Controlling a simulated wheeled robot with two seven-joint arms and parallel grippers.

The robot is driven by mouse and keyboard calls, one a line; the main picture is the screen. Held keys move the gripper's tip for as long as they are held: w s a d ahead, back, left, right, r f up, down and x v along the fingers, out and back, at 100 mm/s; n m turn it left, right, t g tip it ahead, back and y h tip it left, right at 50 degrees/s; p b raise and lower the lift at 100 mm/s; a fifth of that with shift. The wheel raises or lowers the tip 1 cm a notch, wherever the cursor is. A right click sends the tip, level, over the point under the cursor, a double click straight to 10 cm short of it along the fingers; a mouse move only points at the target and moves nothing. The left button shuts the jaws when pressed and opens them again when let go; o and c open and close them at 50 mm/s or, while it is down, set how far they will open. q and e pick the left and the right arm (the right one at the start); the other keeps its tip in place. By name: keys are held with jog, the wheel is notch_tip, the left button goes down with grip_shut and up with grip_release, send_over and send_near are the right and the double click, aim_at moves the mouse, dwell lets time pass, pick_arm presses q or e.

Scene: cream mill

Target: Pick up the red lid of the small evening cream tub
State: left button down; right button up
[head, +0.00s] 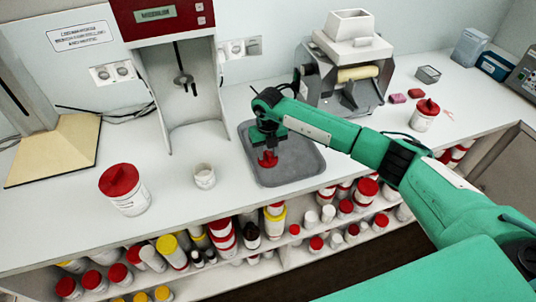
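A red lid (268,161) with a raised knob is at the grey tray (298,178), near its middle. I cannot tell whether it rests on the tray or is just above it. My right gripper (268,149) points down right at the lid's knob. Its fingers are small and dark, and I cannot make out whether they are closed on the knob. A small white tub (204,177) without a lid stands on the counter left of the tray. My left gripper is out of view.
A larger white tub with a red lid (120,181) stands at the left, and another tub (424,115) at the right. A mixer stand (184,85) and a mill (345,75) stand behind the tray. Shelves of jars lie below the counter's front edge.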

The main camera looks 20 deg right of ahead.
jog(key=shift+f, duration=0.2)
grip_shut()
jog(key=shift+r, duration=0.2)
